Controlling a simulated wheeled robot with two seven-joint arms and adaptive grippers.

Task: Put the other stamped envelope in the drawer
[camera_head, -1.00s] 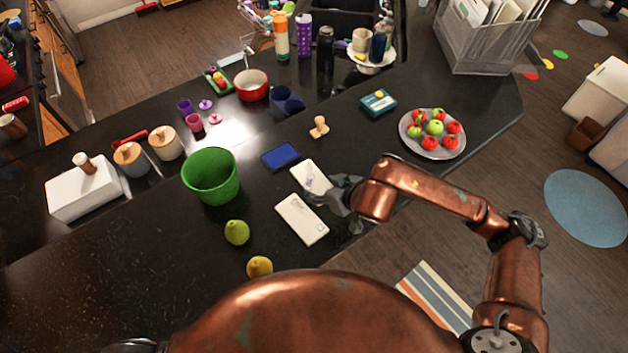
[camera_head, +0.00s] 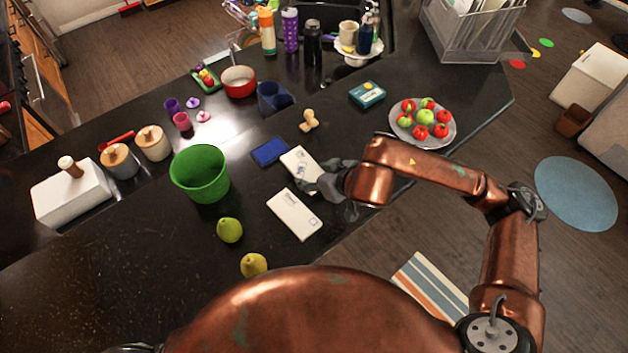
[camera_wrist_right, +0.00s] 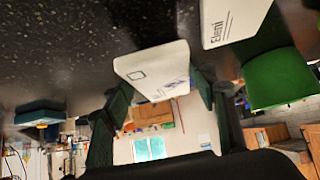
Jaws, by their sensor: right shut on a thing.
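A white stamped envelope (camera_head: 299,159) is in my right gripper (camera_head: 312,184), whose fingers are shut on its near end. In the right wrist view the envelope (camera_wrist_right: 152,62) lies between the two dark fingers (camera_wrist_right: 160,92), with its stamp outline facing the camera. A second white envelope (camera_head: 293,214) lies flat on the black counter, nearer my body; in the right wrist view it carries the name "Eleni" (camera_wrist_right: 228,20). A grey mesh organizer (camera_head: 462,40) holding papers stands at the back right; I cannot clearly make out a drawer in it. My left gripper is not visible.
A blue pad (camera_head: 269,151) and a wooden stamp (camera_head: 309,120) lie beyond the held envelope. A teal box (camera_head: 367,94) and a plate of fruit (camera_head: 423,145) stand toward the organizer.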

